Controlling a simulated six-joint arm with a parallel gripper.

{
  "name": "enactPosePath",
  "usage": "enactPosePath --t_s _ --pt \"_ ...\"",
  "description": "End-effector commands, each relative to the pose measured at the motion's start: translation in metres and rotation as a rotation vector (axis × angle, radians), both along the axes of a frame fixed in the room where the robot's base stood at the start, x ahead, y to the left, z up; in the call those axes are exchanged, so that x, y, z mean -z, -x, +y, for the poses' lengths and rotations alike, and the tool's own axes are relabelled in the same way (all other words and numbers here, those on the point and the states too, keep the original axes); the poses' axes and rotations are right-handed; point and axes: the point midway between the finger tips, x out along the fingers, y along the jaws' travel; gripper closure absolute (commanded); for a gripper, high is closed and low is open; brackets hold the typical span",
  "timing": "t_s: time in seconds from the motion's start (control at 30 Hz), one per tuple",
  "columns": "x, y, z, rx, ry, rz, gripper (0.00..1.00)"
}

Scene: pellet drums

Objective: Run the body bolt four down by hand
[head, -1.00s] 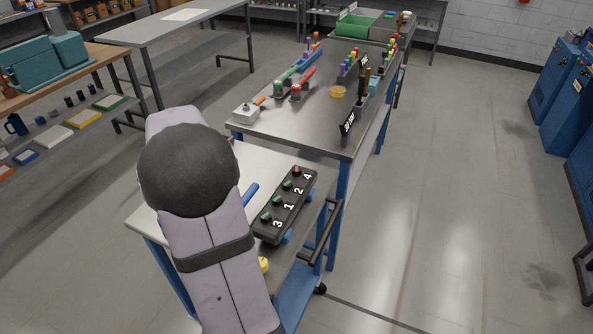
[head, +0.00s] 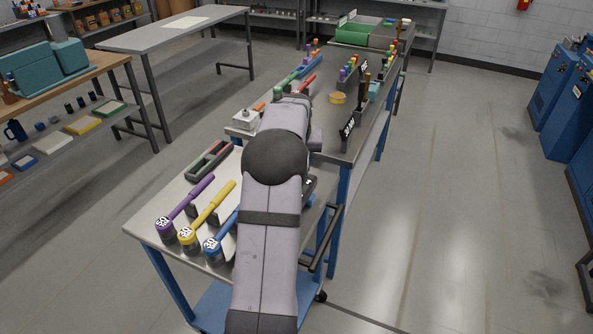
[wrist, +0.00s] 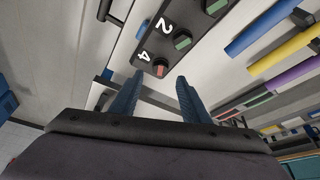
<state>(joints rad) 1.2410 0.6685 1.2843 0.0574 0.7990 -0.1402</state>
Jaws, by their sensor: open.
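In the wrist view a black block (wrist: 153,38) carries white numbers, with 4 and 2 readable. The body bolt four (wrist: 160,69), red-topped, stands beside the 4. Green-topped bolts (wrist: 183,41) stand farther along the block. My gripper (wrist: 160,79) is open and empty; its two blue fingers lie to either side of the red bolt in the picture, and I cannot tell how far above it they are. In the head view my arm covers most of the block (head: 310,186), and my gripper cannot be made out.
Purple (head: 191,199), yellow (head: 212,205) and blue (head: 226,230) handled tools lie left of my arm on the cart. A dark tray (head: 209,160) lies behind them. The bench behind holds a grey box (head: 245,119) and a yellow ring (head: 338,98).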

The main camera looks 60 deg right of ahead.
Motion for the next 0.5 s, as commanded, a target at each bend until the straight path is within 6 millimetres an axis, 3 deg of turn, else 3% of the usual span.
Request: enactPosePath --t_s 0.3,0.5 --pt "0.035 -0.007 -0.013 -0.001 -0.002 0.000 0.58" --pt "0.049 -0.009 -0.018 -0.001 0.000 0.000 0.58"
